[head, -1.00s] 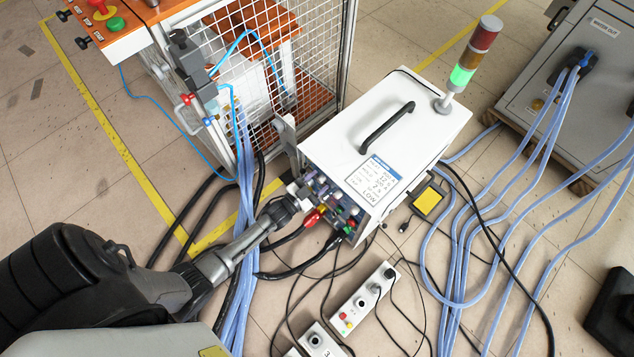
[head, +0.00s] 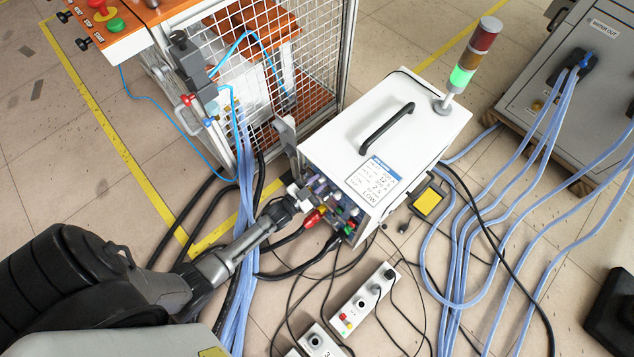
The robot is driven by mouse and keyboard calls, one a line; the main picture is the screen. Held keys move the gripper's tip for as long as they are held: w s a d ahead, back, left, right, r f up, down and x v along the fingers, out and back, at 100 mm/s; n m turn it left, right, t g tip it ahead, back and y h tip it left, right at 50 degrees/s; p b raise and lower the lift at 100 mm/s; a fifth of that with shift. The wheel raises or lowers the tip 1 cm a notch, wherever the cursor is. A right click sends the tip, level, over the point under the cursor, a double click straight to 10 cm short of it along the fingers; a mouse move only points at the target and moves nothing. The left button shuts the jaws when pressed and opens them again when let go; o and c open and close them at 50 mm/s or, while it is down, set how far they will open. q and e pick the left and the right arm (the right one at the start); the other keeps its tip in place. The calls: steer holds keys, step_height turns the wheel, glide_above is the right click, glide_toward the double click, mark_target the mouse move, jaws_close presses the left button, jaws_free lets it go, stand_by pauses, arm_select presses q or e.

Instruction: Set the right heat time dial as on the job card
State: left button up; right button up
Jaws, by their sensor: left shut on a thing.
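The white induction heater (head: 395,120) stands on the floor with its crowded front panel facing down-left. The job card (head: 372,183), white with a blue header, lies on the front end of its top; its text is too small to read surely, apart from a large "LOW". My left gripper (head: 292,199) is at the left part of the front panel, shut on a small control there. The heat time dials cannot be told apart at this size, and my gripper hides part of the panel. My right gripper is not in view.
A red connector (head: 314,217) and black cables sit just right of my left gripper. A caged cell (head: 290,75) stands behind. A small control box (head: 362,300) and loose cables lie on the floor in front. A stack light (head: 470,60) glows green.

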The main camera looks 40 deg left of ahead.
arm_select(q)
steer(key=m+p, duration=0.1)
steer(key=m, duration=0.2)
steer(key=shift+m, duration=0.3)
steer(key=m, duration=0.8)
steer(key=shift+f+m+y+b, duration=0.1)
steer(key=shift+m+y+b, duration=0.3)
steer(key=shift+m, duration=0.8)
steer(key=shift+m+b, duration=0.45)
steer(key=shift+m, duration=1.35)
steer(key=o, duration=0.9)
